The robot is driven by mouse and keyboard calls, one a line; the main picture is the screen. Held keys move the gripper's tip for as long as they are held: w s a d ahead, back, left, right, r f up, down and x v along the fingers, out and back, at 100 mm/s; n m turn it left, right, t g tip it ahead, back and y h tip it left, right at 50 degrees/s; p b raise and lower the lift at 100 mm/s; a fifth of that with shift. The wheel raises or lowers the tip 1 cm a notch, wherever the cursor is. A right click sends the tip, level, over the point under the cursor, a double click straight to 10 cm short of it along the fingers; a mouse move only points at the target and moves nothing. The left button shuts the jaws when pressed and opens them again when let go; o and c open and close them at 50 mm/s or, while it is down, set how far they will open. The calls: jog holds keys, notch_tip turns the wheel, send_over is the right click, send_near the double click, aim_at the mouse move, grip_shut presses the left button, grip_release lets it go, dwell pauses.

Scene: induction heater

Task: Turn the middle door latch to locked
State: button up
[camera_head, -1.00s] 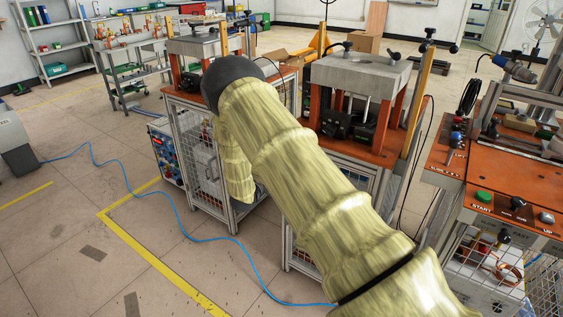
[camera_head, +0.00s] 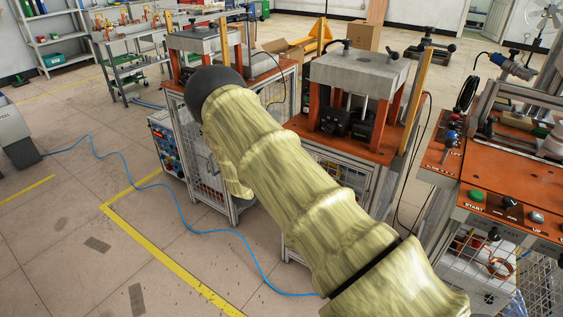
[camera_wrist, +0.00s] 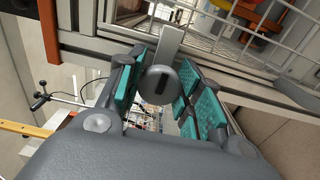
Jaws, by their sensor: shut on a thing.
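In the wrist view, a grey latch (camera_wrist: 161,86) with a round, dark-slotted body and a flat bar stands at a metal frame profile. My gripper (camera_wrist: 163,74) has its teal-padded fingers on both sides of the latch and is shut on it. The bar points up and slightly right in the picture. Wire mesh shows behind the profile. In the head view, my arm covers the gripper and latch, and I cannot tell which cabinet door this is.
An orange-topped press cabinet (camera_head: 378,154) with a meshed front stands right of my arm. Another press cabinet (camera_head: 210,180) stands behind it. A control bench (camera_head: 515,190) is at the right. A blue cable (camera_head: 190,232) crosses the open floor at left.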

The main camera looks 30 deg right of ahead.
dwell(0.5)
jog(key=o, duration=1)
jog(key=shift+o, duration=0.2)
jog(key=v, duration=1.2)
jog(key=shift+f, duration=0.1)
